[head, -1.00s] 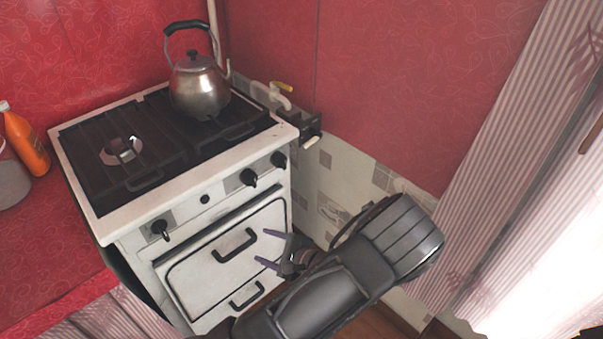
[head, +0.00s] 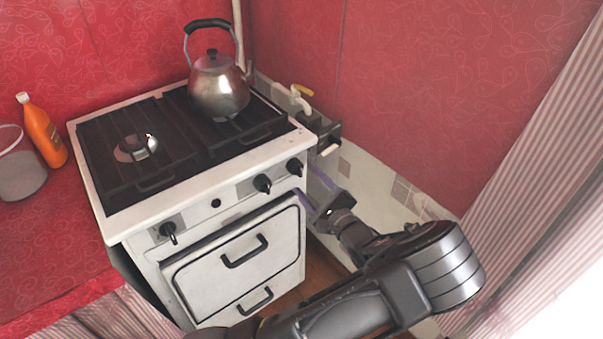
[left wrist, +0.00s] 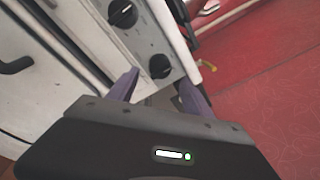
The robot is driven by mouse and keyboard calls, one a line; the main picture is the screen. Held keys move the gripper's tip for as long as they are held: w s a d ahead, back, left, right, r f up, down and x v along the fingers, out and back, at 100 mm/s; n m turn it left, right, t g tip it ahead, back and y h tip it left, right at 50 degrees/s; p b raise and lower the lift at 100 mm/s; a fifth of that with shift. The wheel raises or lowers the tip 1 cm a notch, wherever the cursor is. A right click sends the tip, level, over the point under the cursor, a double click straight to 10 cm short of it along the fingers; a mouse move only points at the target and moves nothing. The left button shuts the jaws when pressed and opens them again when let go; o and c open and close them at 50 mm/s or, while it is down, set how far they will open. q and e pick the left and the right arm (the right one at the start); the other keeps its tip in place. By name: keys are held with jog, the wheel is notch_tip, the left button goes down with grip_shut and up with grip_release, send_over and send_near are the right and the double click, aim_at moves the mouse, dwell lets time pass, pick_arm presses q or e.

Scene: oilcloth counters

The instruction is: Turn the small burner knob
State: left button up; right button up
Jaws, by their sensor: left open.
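The white stove's front panel carries black knobs: a left knob (head: 168,232), a middle knob (head: 262,184) and a right knob (head: 294,166). A small black button (head: 216,203) sits between the left and middle knobs. I cannot tell from any marking which knob is for the small burner. My left gripper (head: 307,182) is open and empty, just right of and below the right knob. In the left wrist view, a knob (left wrist: 160,66) shows between and just beyond the two purple fingertips (left wrist: 158,84), apparently untouched. Another knob (left wrist: 122,13) is farther up. My right gripper is out of view.
A metal kettle (head: 219,88) stands on the stove's back right grate. An oven door with a black handle (head: 245,251) lies below the panel. A pipe with a yellow-handled valve (head: 301,91) is at the wall. An orange bottle (head: 43,132) stands on the red counter.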

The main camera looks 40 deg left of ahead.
aim_at(301, 173)
pick_arm(q)
jog(key=shift+x, duration=2.4)
jog(key=shift+c, duration=0.2)
grip_shut()
